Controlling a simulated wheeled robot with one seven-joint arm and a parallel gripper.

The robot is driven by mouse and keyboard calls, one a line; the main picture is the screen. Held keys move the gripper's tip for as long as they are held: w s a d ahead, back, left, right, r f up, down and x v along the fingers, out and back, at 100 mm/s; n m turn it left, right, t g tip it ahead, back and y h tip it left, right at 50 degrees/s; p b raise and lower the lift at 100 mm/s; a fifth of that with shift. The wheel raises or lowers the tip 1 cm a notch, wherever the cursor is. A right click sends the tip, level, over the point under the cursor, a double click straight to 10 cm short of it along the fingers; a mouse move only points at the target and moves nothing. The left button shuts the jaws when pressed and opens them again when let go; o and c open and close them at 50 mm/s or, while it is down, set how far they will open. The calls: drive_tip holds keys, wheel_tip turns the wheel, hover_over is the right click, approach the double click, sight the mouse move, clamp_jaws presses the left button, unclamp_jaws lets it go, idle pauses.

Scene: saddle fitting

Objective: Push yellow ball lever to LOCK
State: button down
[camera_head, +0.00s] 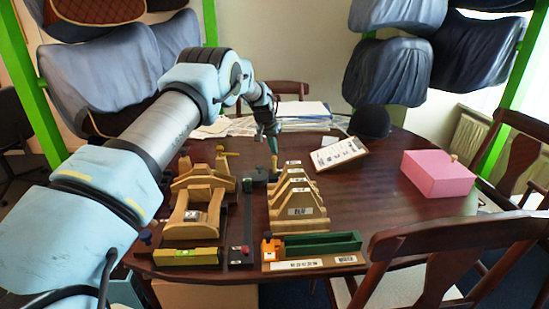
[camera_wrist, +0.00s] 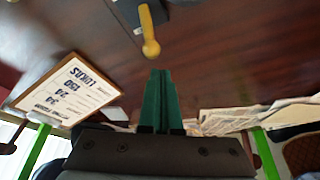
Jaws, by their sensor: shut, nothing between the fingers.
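The yellow ball lever (camera_wrist: 150,38) shows at the top of the wrist view, rising from a dark mount, its round end toward my fingertips. In the head view a small yellow upright piece (camera_head: 274,163), apparently this lever, stands behind the wooden saddle stands. My gripper (camera_wrist: 160,72) is shut and empty, its green fingers together. In the wrist view the tips are just short of the ball, with a small gap in the picture; I cannot tell the depth. In the head view my gripper (camera_head: 272,147) points down just above the lever. No LOCK marking is readable.
Wooden saddle stands (camera_head: 298,208) and a wooden cradle (camera_head: 195,210) stand in front. A yellow-topped post (camera_head: 222,160) is to the left. A clipboard (camera_head: 338,153), dark cap (camera_head: 370,122) and pink box (camera_head: 437,173) are to the right. Papers (camera_head: 300,110) lie behind.

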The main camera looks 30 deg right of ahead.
sight(274, 157)
drive_tip(key=shift+f+b, duration=0.85)
drive_tip(key=shift+f, duration=0.35)
drive_tip(key=shift+s+a, duration=0.15)
drive_tip(key=shift+s, duration=0.25)
idle(0.3)
drive_tip(key=shift+s+a+f, duration=0.15)
drive_tip(key=shift+s+a, duration=0.2)
drive_tip(key=shift+s, duration=0.25)
drive_tip(key=shift+s+a+f, duration=0.15)
drive_tip(key=shift+s+a, duration=0.15)
drive_tip(key=shift+s, duration=0.25)
drive_tip(key=shift+s+a+p, duration=0.1)
drive_tip(key=shift+s+p, duration=0.15)
drive_tip(key=shift+p, duration=0.05)
drive_tip(key=shift+r, duration=0.1)
drive_tip(key=shift+w, duration=0.1)
drive_tip(key=shift+w+d+r+b, duration=0.2)
drive_tip(key=shift+w+d+b, duration=0.15)
drive_tip(key=shift+w, duration=0.15)
drive_tip(key=shift+r+p, duration=1.45)
drive_tip(key=shift+r, duration=2.1)
